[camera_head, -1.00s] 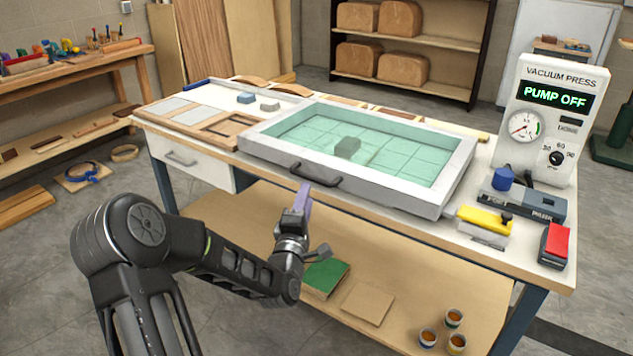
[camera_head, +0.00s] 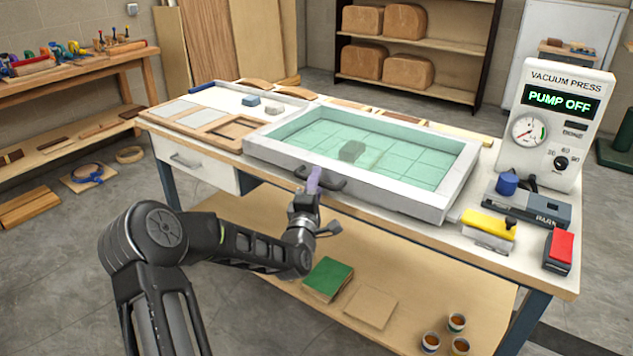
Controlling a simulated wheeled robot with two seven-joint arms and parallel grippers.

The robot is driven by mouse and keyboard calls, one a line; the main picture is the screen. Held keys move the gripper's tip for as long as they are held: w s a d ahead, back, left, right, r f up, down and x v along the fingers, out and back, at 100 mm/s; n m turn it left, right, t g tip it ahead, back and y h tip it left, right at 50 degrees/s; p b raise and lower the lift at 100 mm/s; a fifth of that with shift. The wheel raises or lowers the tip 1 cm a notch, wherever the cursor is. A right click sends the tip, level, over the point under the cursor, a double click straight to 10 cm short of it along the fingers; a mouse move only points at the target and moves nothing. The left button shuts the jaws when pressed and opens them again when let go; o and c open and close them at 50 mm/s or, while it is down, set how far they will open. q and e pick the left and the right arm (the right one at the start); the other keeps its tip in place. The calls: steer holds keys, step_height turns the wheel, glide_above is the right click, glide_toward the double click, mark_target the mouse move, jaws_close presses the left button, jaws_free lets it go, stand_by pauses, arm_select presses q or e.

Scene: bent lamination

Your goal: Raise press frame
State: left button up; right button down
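The press frame (camera_head: 452,192) is a white rectangular frame around a translucent green sheet, lying flat on the workbench. A dark handle (camera_head: 336,187) is fixed to its front side, near the left. My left gripper (camera_head: 313,180), with purplish fingers, is at this handle and covers its left part. I cannot tell if the fingers are around the handle or just in front of it, nor if they are open. A grey block (camera_head: 352,151) shows through the sheet. My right gripper is not in view.
The vacuum press unit (camera_head: 552,125) at the right reads PUMP OFF. A yellow-topped tool (camera_head: 489,224) and a red-topped block (camera_head: 559,250) lie right of the frame. Cups (camera_head: 456,322) stand on the lower shelf.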

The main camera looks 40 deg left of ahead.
arm_select(q)
steer(key=shift+w+a, duration=0.1)
steer(key=shift+w, duration=0.1)
steer(key=shift+c, duration=0.2)
jaws_close()
stand_by(1.2)
